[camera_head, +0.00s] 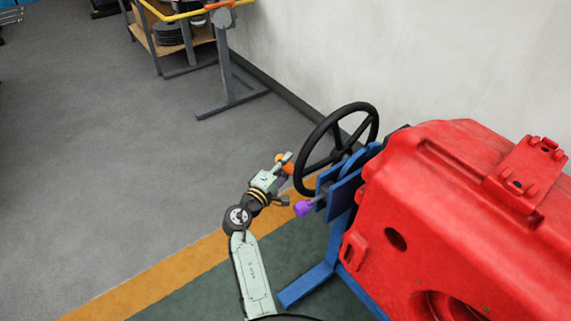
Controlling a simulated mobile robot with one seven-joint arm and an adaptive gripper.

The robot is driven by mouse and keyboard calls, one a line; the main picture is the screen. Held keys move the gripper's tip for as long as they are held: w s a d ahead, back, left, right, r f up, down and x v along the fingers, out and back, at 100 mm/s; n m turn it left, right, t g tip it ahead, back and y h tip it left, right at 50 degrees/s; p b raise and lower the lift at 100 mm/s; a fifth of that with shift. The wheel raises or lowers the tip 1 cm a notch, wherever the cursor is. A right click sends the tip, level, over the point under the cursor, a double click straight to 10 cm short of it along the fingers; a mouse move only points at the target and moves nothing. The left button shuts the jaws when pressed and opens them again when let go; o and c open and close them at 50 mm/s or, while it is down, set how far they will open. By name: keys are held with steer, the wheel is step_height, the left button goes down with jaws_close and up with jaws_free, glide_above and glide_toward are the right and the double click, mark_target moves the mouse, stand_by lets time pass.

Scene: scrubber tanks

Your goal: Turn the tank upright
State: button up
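The red tank (470,200) is held in a blue stand (342,228) at the right, partly cut off by the picture's edge. A round opening (440,305) shows low on its near side, and a raised red block (525,175) is on its upper face. A black handwheel (336,150) is mounted at the stand's left end, with an orange handle (287,166) at its left rim. A purple knob (302,208) sits below the wheel. My gripper (280,172) is at the orange handle. Its fingers are too small and overlapped to show whether they grip it.
A grey post with a foot (229,95) and a shelf rack (175,40) stand at the back. A pale wall (400,60) runs behind the wheel and tank. Grey floor (110,170) at the left is clear. An orange stripe (155,280) borders green flooring.

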jaws_close()
steer(key=shift+f, duration=0.2)
stand_by(0.3)
steer(key=shift+f+b, duration=0.2)
steer(key=shift+b, duration=0.5)
